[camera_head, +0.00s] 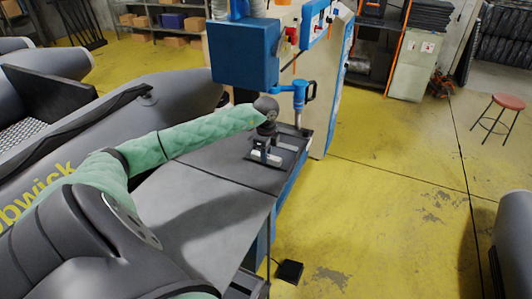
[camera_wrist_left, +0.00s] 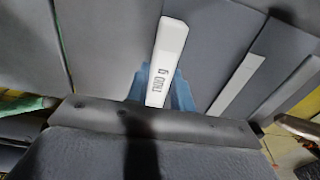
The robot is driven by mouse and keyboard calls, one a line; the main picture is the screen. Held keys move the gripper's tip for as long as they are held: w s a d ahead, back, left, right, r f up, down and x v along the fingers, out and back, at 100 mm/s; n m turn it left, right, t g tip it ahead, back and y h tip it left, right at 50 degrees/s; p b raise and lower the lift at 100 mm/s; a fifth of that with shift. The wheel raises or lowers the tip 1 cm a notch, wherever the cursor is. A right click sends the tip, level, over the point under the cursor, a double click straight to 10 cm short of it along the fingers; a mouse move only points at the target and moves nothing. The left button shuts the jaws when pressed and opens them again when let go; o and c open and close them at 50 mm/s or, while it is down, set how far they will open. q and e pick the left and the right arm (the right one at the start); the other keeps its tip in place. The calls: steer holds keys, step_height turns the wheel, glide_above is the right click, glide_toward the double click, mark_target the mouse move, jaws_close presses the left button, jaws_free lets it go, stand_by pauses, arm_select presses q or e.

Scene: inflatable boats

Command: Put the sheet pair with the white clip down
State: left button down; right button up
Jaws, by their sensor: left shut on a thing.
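The grey sheet pair (camera_head: 215,150) lies along the worktable, with a dark seam line across it. The white clip (camera_head: 267,158) shows as a pale bar just below my left gripper (camera_head: 264,146). My left gripper points down and is shut on the sheet pair at the clip. In the left wrist view the white clip (camera_wrist_left: 167,60) is a long bar with a dark printed label, in front of a blue part. A second white strip (camera_wrist_left: 238,83) lies to its right across grey sheet material. The fingertips and the sheet edges between them are hidden. My right gripper is not in view.
A machine with a blue box (camera_head: 243,62) and a blue clamp-like part (camera_head: 300,92) stands right behind the gripper. Grey inflatable boats (camera_head: 165,97) lie to the left. A black foot pedal (camera_head: 289,271) is on the floor. Yellow floor (camera_head: 390,200) is open to the right.

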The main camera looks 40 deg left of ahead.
arm_select(q)
steer(key=shift+f, duration=0.15)
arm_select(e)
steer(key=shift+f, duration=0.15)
arm_select(q)
steer(key=shift+f, duration=0.1)
steer(key=c, duration=1.3)
jaws_free()
steer(key=shift+o, duration=0.5)
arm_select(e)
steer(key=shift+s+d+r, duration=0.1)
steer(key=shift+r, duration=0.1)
arm_select(q)
step_height(320, 180, up, 2)
steer(key=shift+b, duration=0.6)
step_height(320, 180, up, 10)
steer(key=b, duration=0.3)
steer(key=shift+b, duration=0.4)
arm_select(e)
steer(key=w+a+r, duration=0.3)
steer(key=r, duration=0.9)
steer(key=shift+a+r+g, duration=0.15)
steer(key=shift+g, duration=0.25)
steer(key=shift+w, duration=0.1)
